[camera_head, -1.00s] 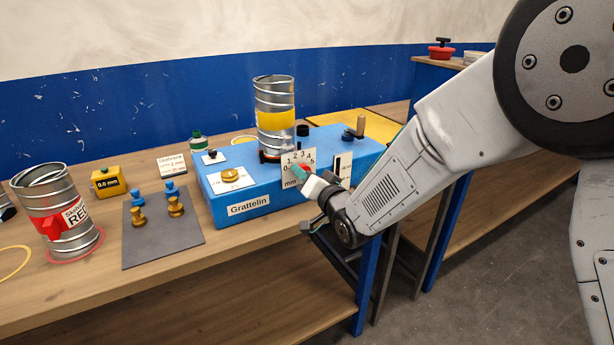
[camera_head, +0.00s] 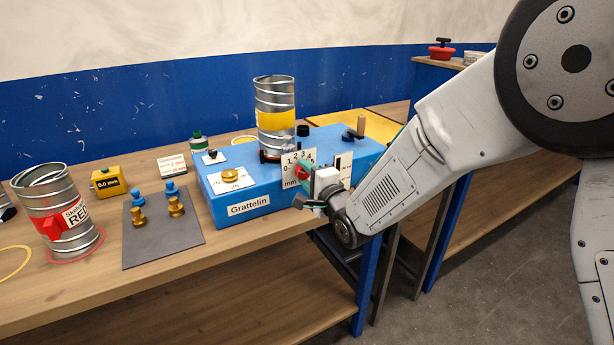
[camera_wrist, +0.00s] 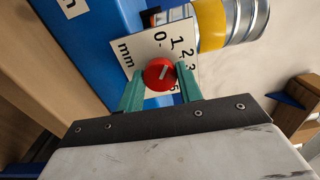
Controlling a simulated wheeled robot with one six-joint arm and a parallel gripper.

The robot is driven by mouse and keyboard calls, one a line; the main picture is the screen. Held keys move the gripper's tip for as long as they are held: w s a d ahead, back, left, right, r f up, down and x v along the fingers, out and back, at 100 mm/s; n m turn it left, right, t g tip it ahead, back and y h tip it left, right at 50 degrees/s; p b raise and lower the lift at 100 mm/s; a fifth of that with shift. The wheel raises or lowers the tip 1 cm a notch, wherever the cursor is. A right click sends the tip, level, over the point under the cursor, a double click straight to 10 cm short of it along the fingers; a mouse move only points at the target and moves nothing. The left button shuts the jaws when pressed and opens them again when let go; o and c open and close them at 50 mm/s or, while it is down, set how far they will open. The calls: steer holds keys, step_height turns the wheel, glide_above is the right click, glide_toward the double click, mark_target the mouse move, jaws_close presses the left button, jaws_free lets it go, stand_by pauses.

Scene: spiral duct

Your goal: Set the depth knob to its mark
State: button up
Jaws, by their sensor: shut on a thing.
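The red depth knob (camera_wrist: 160,73) sits on a white dial plate (camera_wrist: 146,52) marked 0 to 5 and mm. The plate is on the front of the blue Grattelin box (camera_head: 240,207). The green fingers of my gripper (camera_wrist: 160,77) are shut on the knob, one on each side. A pale line on the knob slants up and right in the wrist view, roughly toward the 2; its exact reading is unclear. A finger covers part of the scale near the 4. In the head view the knob (camera_head: 302,173) is partly hidden by my gripper.
A metal spiral duct with a yellow band (camera_head: 275,119) stands on the box. A brass knob (camera_head: 230,176) is on the box top. A second duct (camera_head: 45,190), a grey mat (camera_head: 160,247) with small pegs and a yellow gauge (camera_head: 108,182) are at left.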

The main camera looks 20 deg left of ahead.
steer(key=m, duration=0.3)
steer(key=shift+s+f+m, duration=0.1)
steer(key=shift+f+m, duration=0.05)
steer(key=shift+m, duration=2.05)
steer(key=o, duration=1)
steer(key=v, duration=0.8)
